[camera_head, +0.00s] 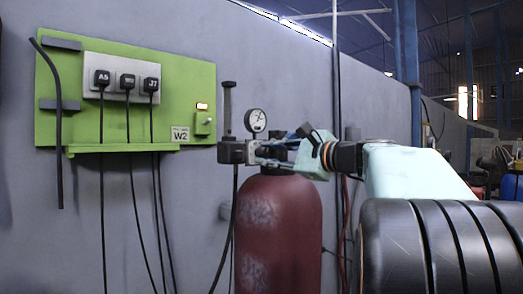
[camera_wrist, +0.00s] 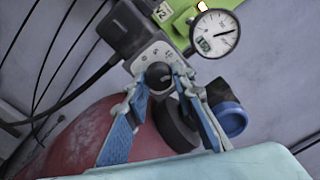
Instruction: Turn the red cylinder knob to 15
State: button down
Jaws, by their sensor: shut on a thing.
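The dark red cylinder (camera_head: 277,235) stands upright by the wall, with a dark valve block (camera_head: 232,152) on top; it also fills the lower left of the wrist view (camera_wrist: 75,130). In the wrist view a black round knob (camera_wrist: 158,75) sits on a light dial plate with small marks that are too blurred to read. My gripper (camera_wrist: 160,80) is shut on this knob, one blue finger on each side. In the head view my gripper (camera_head: 268,151) reaches the valve from the right, and the knob cannot be made out there.
A round gauge (camera_head: 255,120) rises just above the valve; it is close to my fingers in the wrist view (camera_wrist: 214,34). A blue-rimmed black cap (camera_wrist: 229,119) is right of my fingers. A green panel (camera_head: 185,85) with plugs and hanging cables is on the wall.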

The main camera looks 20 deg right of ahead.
jog(key=shift+f+m, duration=0.1)
jog(key=shift+m, duration=0.3)
jog(key=c, duration=1.7)
grip_release()
jog(key=v, duration=1.2)
